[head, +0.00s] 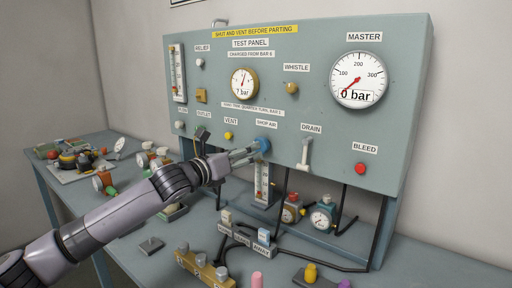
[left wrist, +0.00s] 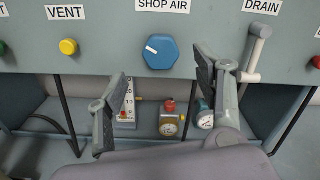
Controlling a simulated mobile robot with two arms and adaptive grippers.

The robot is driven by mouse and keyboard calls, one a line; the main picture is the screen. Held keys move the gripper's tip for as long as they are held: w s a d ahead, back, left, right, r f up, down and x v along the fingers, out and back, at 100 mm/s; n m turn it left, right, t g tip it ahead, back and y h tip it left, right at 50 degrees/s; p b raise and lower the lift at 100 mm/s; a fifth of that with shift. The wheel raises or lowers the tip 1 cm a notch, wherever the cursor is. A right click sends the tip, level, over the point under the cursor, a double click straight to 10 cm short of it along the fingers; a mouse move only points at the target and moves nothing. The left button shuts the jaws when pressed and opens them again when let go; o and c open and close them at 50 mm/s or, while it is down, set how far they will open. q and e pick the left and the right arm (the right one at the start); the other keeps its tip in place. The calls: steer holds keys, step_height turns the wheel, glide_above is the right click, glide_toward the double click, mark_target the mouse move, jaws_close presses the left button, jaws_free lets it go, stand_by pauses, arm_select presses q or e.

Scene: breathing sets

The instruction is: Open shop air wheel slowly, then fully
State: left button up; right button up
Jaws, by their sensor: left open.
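The shop air wheel is a blue knob (head: 263,145) with a white pointer mark, under the "SHOP AIR" label on the grey-green test panel (head: 290,120). In the left wrist view the blue knob (left wrist: 161,53) is six-sided, and its white mark points to the upper left. My left gripper (head: 243,154) is just in front of the knob. In the left wrist view its two fingers (left wrist: 163,83) are spread wide, one on each side below the knob, with nothing between them. My right gripper is not in view.
A yellow knob (left wrist: 68,47) under VENT is left of the wheel, and a white DRAIN lever (head: 304,153) is right of it. Below stand a flow tube (head: 262,185) and small gauges (head: 322,217). The MASTER gauge (head: 358,80) reads 0 bar. Loose fittings crowd the bench.

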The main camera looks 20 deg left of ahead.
arm_select(q)
steer(key=x, duration=0.6)
steer(key=shift+w, duration=0.1)
steer(key=c, duration=1.1)
steer(key=shift+c, duration=0.2)
